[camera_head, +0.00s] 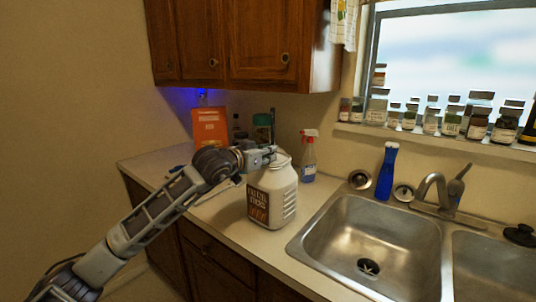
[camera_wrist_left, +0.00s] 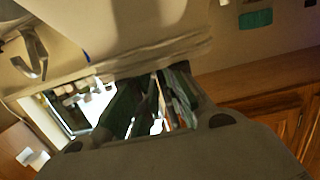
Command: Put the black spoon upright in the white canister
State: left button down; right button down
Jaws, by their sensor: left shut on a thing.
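The white canister (camera_head: 283,198) with a brown label stands upright on the counter left of the sink. My left gripper (camera_head: 270,153) is at the top of the canister, by its mouth. It is shut on the black spoon (camera_head: 273,126), whose dark upper part stands about upright above the fingers. The spoon's lower end is hidden by the gripper and canister, so I cannot tell how deep it reaches. In the left wrist view the fingers of my left gripper (camera_wrist_left: 150,105) show dark and blurred, with a thin dark thing between them. My right gripper is out of view.
A red-topped spray bottle (camera_head: 308,160) stands just behind and right of the canister. An orange box (camera_head: 210,129) and a green-lidded jar (camera_head: 262,121) stand behind. A blue bottle (camera_head: 386,172) stands behind the sink (camera_head: 335,222). Several small jars line the window sill.

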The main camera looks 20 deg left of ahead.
pick_arm(q)
jog(key=c, duration=1.4)
grip_release()
jog(key=shift+f, duration=0.1)
jog(key=shift+s, duration=0.1)
jog(key=v, duration=1.2)
dwell(1.3)
